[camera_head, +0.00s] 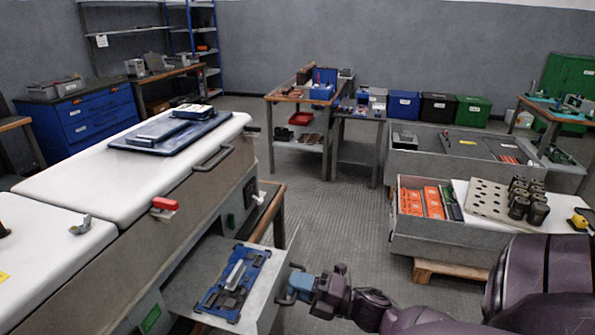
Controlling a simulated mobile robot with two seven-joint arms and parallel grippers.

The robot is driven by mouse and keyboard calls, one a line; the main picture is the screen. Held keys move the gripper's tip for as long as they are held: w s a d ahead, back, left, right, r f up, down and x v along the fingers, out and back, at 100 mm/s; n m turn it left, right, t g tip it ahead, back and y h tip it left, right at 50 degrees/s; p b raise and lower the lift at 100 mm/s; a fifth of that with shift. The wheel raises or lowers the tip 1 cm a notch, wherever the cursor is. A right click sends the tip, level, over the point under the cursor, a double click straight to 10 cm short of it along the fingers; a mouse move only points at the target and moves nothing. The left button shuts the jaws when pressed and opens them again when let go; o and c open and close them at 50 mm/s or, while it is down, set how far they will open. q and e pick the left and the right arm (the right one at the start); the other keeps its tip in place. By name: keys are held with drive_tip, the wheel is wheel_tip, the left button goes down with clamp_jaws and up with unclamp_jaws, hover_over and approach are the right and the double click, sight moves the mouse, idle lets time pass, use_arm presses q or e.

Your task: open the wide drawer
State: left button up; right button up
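The wide drawer (185,282) sticks out from the side of the long white-topped cabinet at lower centre, and I can see into it from above. A blue-framed part with grey pieces (238,279) lies in it. The drawer's handle (287,298) is a dark bar on its outer front, at the right. My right gripper (296,285) comes in from the right with its blue fingers at this handle and looks shut around it. The fingers hide part of the bar. My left gripper is not in view.
A grey open crate (440,236) on a pallet stands at right. Grey floor (350,215) lies clear between cabinet and crate.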

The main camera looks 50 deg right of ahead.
drive_tip(key=shift+o, duration=1.1)
drive_tip(key=shift+s, duration=0.1)
drive_tip(key=v, duration=1)
drive_tip(key=shift+s+d, duration=0.2)
drive_tip(key=shift+s, duration=0.05)
drive_tip(key=shift+f, duration=0.1)
